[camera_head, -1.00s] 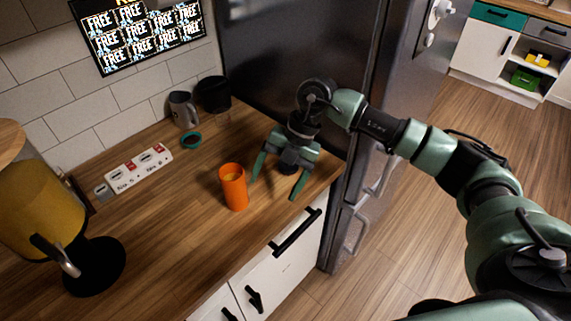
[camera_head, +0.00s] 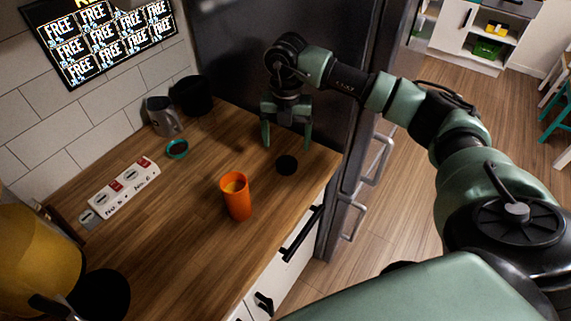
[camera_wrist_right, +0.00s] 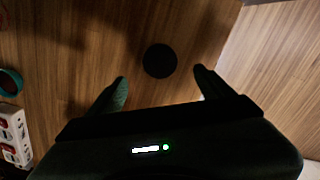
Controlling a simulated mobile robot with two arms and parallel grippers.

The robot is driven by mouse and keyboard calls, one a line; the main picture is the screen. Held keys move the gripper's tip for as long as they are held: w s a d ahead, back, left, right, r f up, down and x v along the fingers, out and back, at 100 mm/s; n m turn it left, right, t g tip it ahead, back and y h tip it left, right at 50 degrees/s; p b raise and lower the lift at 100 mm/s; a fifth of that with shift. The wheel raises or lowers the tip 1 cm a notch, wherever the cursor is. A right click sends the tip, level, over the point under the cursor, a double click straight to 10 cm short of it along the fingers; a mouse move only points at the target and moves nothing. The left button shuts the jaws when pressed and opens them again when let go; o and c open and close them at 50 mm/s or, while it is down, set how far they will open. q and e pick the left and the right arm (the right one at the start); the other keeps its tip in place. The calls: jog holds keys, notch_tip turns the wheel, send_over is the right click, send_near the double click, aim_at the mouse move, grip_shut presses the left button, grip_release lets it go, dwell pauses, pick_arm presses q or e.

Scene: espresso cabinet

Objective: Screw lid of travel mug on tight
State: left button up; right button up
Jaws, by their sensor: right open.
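The orange travel mug (camera_head: 237,199) stands upright on the wooden counter with its top open. A round black lid (camera_head: 286,165) lies flat on the counter to the right of the mug. My right gripper (camera_head: 287,146) is open and empty, pointing down above the counter, a little behind the lid. In the right wrist view the lid (camera_wrist_right: 160,61) shows just ahead of the gap between the two spread fingertips (camera_wrist_right: 160,74), untouched. My left gripper is out of view.
A teal ring (camera_head: 177,149), a grey pitcher (camera_head: 163,117) and a black container (camera_head: 192,96) stand by the tiled wall. A white socket strip (camera_head: 124,187) lies at left. A yellow machine (camera_head: 38,240) fills the near left. The fridge (camera_head: 245,50) borders the counter's back.

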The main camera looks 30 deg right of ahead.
aim_at(287, 163)
jog(key=shift+f, duration=0.25)
notch_tip(287, 163, down, 2)
jog(key=shift+w+a+p, duration=0.15)
jog(key=shift+p, duration=0.3)
jog(key=shift+f, duration=0.2)
jog(key=f+p, duration=0.2)
jog(key=f, duration=0.2)
jog(key=shift+d+f+p, duration=0.2)
jog(key=shift+p, duration=0.15)
jog(key=shift+f, duration=0.35)
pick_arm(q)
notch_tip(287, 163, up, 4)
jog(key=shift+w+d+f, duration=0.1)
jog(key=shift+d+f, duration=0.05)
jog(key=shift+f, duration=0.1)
